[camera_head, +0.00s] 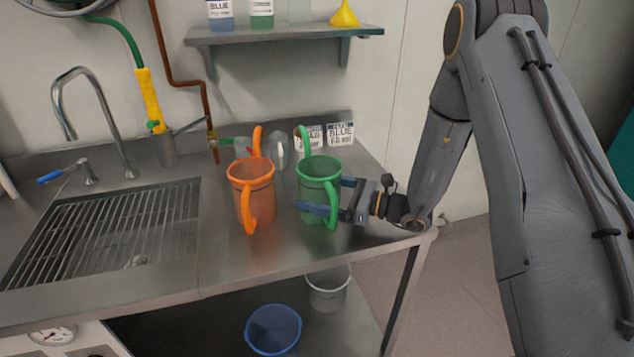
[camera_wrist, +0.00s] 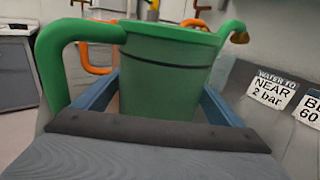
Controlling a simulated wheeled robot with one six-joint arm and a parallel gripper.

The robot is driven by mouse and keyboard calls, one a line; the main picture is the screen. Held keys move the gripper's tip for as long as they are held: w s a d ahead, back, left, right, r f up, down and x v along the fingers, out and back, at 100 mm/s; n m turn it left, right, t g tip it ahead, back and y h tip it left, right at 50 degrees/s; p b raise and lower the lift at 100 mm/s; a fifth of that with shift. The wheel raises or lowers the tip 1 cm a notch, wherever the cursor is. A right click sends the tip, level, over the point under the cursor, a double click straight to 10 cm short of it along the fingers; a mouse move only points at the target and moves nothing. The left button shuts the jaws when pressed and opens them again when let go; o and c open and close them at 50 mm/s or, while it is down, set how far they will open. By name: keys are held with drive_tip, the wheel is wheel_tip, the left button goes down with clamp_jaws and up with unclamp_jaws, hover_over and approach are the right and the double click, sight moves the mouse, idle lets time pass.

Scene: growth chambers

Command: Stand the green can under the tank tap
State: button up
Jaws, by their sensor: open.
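The green can (camera_head: 314,177) stands upright on the steel counter, near its right end. My gripper (camera_head: 322,194) reaches it from the right, with one blue finger on its near side and the other on its far side. The jaws are open around the can. In the wrist view the green can (camera_wrist: 165,72) fills the space between the fingers (camera_wrist: 160,92), its handle at left and its brass-tipped spout at right. I cannot tell whether the fingers touch it. A small brass tap (camera_head: 212,138) sits on the copper pipe; I cannot tell whether it is the tank tap.
An orange can (camera_head: 258,200) stands close left of the green one. A sink grate (camera_head: 110,235) with a curved faucet (camera_head: 92,95) lies further left. Signs (camera_head: 340,134) lean at the back, below a shelf (camera_head: 285,36). A blue bucket (camera_head: 273,330) is underneath. Front counter is clear.

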drive_tip(key=shift+a, duration=0.1)
drive_tip(key=c, duration=1)
